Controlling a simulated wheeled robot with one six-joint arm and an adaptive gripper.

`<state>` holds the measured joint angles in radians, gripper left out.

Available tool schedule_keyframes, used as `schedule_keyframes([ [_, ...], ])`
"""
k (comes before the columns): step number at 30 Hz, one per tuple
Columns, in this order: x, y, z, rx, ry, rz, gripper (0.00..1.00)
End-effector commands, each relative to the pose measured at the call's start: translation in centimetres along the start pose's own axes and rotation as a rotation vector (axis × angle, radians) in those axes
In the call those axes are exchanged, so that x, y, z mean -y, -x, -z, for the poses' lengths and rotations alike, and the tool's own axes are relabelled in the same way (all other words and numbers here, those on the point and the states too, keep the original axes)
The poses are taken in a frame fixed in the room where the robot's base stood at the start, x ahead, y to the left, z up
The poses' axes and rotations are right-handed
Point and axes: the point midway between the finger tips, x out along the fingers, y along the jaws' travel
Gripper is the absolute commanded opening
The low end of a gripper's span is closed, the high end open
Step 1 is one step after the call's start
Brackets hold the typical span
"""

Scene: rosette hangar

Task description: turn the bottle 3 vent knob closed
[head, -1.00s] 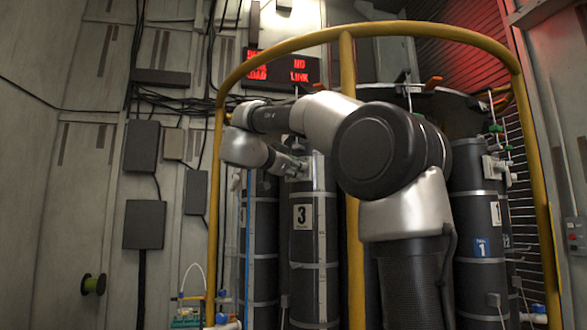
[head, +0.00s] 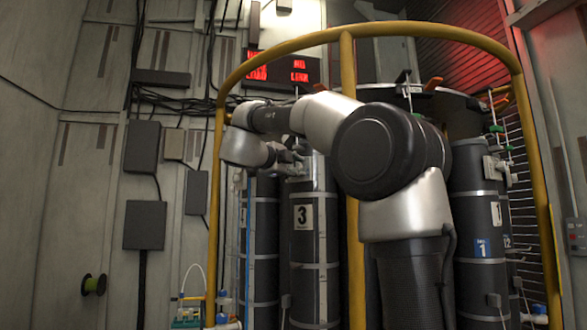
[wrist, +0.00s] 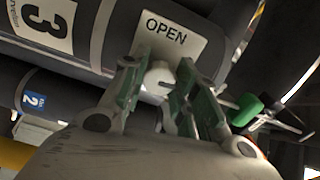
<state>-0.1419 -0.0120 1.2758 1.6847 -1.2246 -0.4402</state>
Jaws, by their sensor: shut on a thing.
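Bottle 3 (head: 305,250) is a dark upright cylinder with pale bands and a white "3" label, behind the yellow rail. In the wrist view, bottle 3 (wrist: 95,22) appears tilted, with an "OPEN" plate (wrist: 165,35) on its side. The white vent knob (wrist: 158,78) sits just below that plate. My gripper (wrist: 159,72) is shut on the knob, one green-padded finger on each side. In the head view my gripper (head: 292,157) is at the upper part of bottle 3. The knob cannot be made out there.
A yellow tubular rail (head: 349,75) frames the bottles, with an upright post near my arm. Bottle 1 (head: 480,220) stands to the right. In the wrist view a bottle labelled 2 (wrist: 50,98) lies beside bottle 3, and a green valve handle (wrist: 247,109) is right of my fingers.

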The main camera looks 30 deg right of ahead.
Motion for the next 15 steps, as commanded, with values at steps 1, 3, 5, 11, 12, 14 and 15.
schedule_keyframes([
  [1,-0.10,0.00,-0.02,0.000,-0.022,-0.002,0.06],
  [3,-0.10,0.00,-0.02,-0.001,-0.053,-0.003,0.06],
  [5,-0.10,0.00,-0.02,-0.001,-0.075,-0.003,0.06],
  [11,-0.11,0.00,-0.02,-0.001,-0.118,-0.003,0.06],
  [12,-0.11,0.00,-0.02,-0.001,-0.122,-0.003,0.06],
  [14,-0.11,0.01,-0.02,-0.001,-0.127,-0.003,0.06],
  [15,-0.12,0.00,-0.02,-0.001,-0.128,-0.003,0.06],
])
